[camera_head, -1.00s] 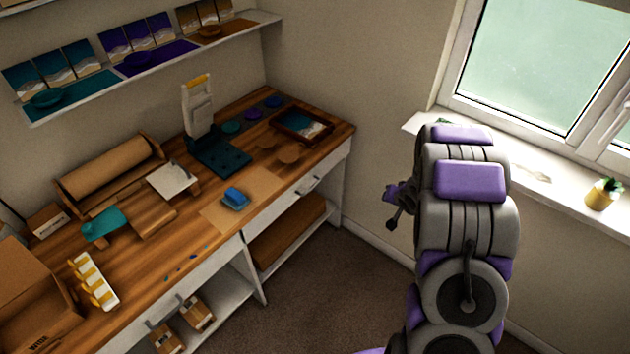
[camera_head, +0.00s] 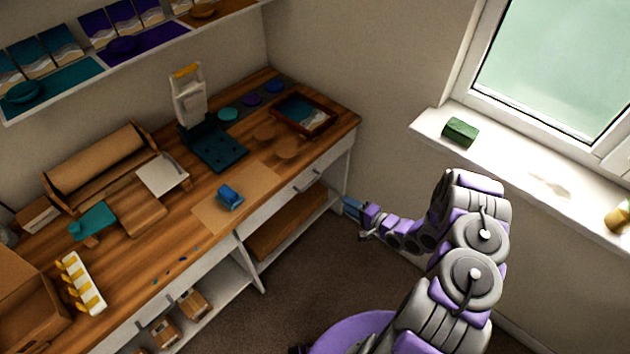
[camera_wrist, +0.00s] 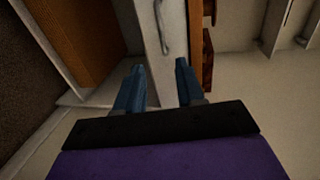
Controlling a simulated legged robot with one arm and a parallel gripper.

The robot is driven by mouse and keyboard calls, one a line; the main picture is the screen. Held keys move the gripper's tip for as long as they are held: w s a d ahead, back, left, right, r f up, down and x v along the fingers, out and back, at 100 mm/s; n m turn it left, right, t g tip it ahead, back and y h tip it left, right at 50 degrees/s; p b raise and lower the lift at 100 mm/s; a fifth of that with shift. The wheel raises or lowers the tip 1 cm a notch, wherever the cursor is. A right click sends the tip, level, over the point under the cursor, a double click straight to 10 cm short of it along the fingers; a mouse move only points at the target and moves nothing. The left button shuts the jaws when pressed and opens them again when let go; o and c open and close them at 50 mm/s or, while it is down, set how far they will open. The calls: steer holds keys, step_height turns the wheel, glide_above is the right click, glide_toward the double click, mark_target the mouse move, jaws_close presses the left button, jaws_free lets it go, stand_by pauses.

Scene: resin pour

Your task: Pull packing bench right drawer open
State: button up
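The packing bench (camera_head: 175,245) has a wooden top and a white frame. Its right drawer (camera_head: 272,208) has a white front, a grey bar handle (camera_head: 308,182), and appears shut. My gripper (camera_head: 352,207), with blue fingers, is just off the bench's right end, to the right of the handle and apart from it. In the wrist view my gripper (camera_wrist: 158,78) has its fingers spread apart with nothing between them. The drawer front (camera_wrist: 147,40) and handle (camera_wrist: 163,26) show ahead, beyond the fingertips and roughly between them.
A lower shelf (camera_head: 290,245) under the drawer holds brown flat stock. A blue object (camera_head: 229,197), a framed tray (camera_head: 303,113) and a dark press (camera_head: 213,147) stand on the bench. A windowsill (camera_head: 520,170) with a green block (camera_head: 460,131) is at right. Carpet (camera_head: 300,300) in front is clear.

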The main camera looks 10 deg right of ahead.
steer(key=b+x, duration=0.2)
steer(key=x, duration=1.5)
steer(key=shift+w+b, duration=0.2)
steer(key=shift+b, duration=0.15)
jaws_close()
steer(key=shift+s+f, duration=0.1)
